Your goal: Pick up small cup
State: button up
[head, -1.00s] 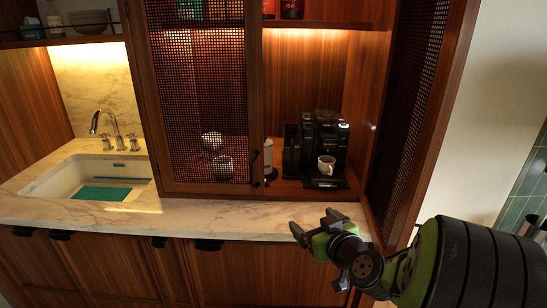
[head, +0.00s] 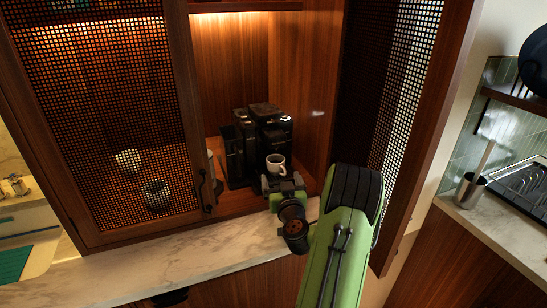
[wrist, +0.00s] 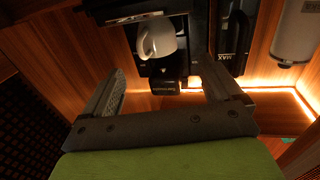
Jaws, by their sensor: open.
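The small white cup (head: 276,160) stands on the base of the black coffee machine (head: 268,125) inside the open cabinet. In the wrist view the cup (wrist: 157,38) shows at the top, beyond the fingertips and between their lines, with its handle visible. My gripper (head: 283,183) is just in front of the cup and hides its lower part in the head view. In the wrist view the gripper (wrist: 162,78) has its two fingers spread wide with nothing between them. The cup appears apart from both fingers.
A mesh door (head: 110,110) covers the cabinet's left part; a grey cup (head: 156,193) and a pale round item (head: 128,160) show behind it. Another mesh door (head: 400,110) stands open on the right. A pale cylinder (wrist: 295,32) is beside the machine. The marble counter (head: 200,255) is clear.

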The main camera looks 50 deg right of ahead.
aim_at(277, 164)
jog(key=p+x, duration=0.2)
jog(key=x, duration=0.1)
jog(key=p+x, duration=0.1)
jog(key=shift+w+d+r+p, duration=0.15)
jog(key=shift+r+p, duration=0.1)
jog(key=shift+p, duration=0.05)
jog(key=p+x, duration=0.2)
jog(key=x, duration=0.1)
jog(key=p+x, duration=0.1)
jog(key=p, duration=0.1)
jog(key=shift+d+r, duration=0.25)
jog(key=shift+r, duration=0.05)
jog(key=shift+w+d+f, duration=0.2)
jog(key=shift+w+d, duration=0.1)
jog(key=shift+w, duration=0.05)
jog(key=c, duration=1.2)
jog(key=shift+r, duration=0.7)
jog(key=shift+b+v, duration=7.1)
jog(key=shift+v, duration=2)
